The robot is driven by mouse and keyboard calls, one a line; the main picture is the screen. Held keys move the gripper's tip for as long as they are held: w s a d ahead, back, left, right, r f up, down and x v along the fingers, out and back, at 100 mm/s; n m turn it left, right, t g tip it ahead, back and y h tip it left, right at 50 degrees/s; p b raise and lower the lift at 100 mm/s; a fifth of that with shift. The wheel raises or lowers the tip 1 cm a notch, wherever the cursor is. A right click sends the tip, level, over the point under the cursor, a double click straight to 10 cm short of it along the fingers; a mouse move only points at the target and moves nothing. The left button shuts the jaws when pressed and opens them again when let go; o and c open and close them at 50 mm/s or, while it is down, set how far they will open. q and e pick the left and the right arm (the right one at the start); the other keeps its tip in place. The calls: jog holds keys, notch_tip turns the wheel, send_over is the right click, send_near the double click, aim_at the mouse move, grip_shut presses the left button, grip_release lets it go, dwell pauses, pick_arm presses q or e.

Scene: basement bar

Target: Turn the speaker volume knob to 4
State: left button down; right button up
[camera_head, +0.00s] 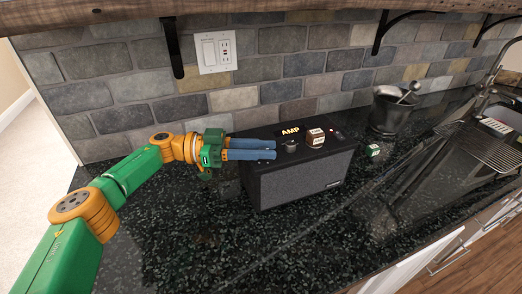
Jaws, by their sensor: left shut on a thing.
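The speaker (297,179) is a black box amp with a grey grille front and a lit "AMP" label on its top panel. It stands on the dark counter against the brick wall. Its volume knob (290,146) is a small dark round piece on the top, at the fingertips of my left gripper (275,149). The gripper reaches in from the left, its two blue fingers nearly level over the speaker's top and shut on the knob. The fingers partly hide the knob, and its number setting is too small to read. My right gripper is out of view.
A small brown and white box (315,138) sits on the speaker top, right of the knob. A small green box (373,150) lies on the counter to the right. A metal bucket (390,112) stands behind it, near the sink rack (480,145). The front counter is clear.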

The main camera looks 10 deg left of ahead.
pick_arm(q)
jog(key=shift+s+f, duration=0.1)
jog(key=shift+f, duration=0.1)
jog(key=c, duration=0.7)
grip_release()
jog(key=shift+c, duration=0.2)
jog(key=shift+o, duration=0.4)
jog(key=shift+d, duration=0.15)
jog(key=s+a+b, duration=0.1)
jog(key=a+b, duration=0.2)
jog(key=a, duration=0.4)
jog(key=shift+s+r, duration=0.1)
